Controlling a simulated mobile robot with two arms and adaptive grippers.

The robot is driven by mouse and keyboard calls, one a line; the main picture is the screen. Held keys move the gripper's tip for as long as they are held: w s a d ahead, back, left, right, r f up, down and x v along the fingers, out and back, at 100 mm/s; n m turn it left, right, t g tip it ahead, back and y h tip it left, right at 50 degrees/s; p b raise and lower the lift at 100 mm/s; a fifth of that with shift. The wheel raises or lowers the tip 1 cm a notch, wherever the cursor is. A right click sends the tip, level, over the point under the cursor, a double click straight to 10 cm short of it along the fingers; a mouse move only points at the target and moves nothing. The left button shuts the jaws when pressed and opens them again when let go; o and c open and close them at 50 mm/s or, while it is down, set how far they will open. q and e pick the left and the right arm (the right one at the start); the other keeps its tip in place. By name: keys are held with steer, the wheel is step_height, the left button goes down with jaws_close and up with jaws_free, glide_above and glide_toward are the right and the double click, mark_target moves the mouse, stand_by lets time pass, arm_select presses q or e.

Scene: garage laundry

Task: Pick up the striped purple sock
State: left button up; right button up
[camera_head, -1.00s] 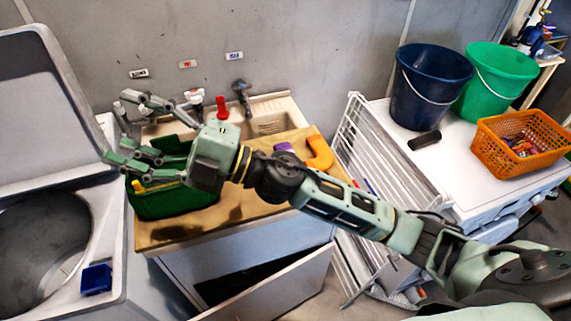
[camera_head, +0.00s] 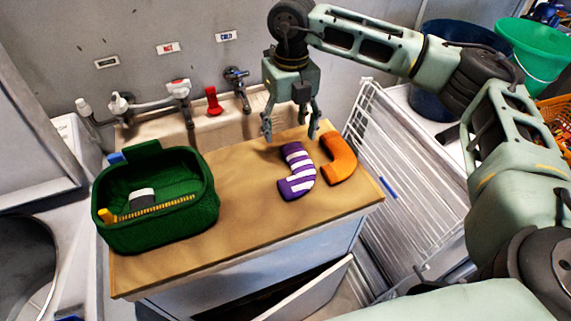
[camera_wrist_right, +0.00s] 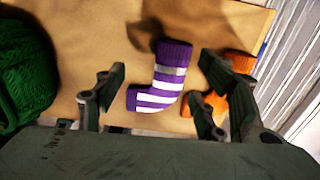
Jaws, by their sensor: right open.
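The purple sock with white stripes (camera_head: 297,171) lies flat on the brown wooden counter, right of its middle. My right gripper (camera_head: 291,134) points down above the counter, just behind the sock's cuff end, open and empty. In the right wrist view the sock (camera_wrist_right: 160,80) shows between the spread fingers of my right gripper (camera_wrist_right: 158,100), and the gripper does not appear to touch it. My left gripper does not show.
An orange sock (camera_head: 340,158) lies close to the right of the purple one. A green basket (camera_head: 160,232) with a few items stands on the counter's left. The sink (camera_head: 225,122) with taps and a red object (camera_head: 213,101) is behind. A white drying rack (camera_head: 400,190) stands right.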

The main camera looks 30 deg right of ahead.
mark_target(294, 150)
steer(key=shift+w+d+f, duration=0.3)
steer(key=shift+w+d, duration=0.05)
steer(key=shift+d, duration=0.2)
steer(key=shift+s+d+f+p, duration=0.1)
steer(key=shift+s+f+p, duration=0.55)
steer(key=shift+f, duration=0.35)
steer(key=f, duration=0.1)
steer(key=f+p, duration=0.1)
steer(key=shift+w+d+f, duration=0.1)
steer(key=shift+d+f, duration=0.2)
steer(key=shift+f, duration=0.05)
step_height(294, 150, down, 2)
steer(key=shift+a+f, duration=0.1)
steer(key=c, duration=0.9)
steer(key=shift+w, duration=0.1)
steer(key=c, duration=0.3)
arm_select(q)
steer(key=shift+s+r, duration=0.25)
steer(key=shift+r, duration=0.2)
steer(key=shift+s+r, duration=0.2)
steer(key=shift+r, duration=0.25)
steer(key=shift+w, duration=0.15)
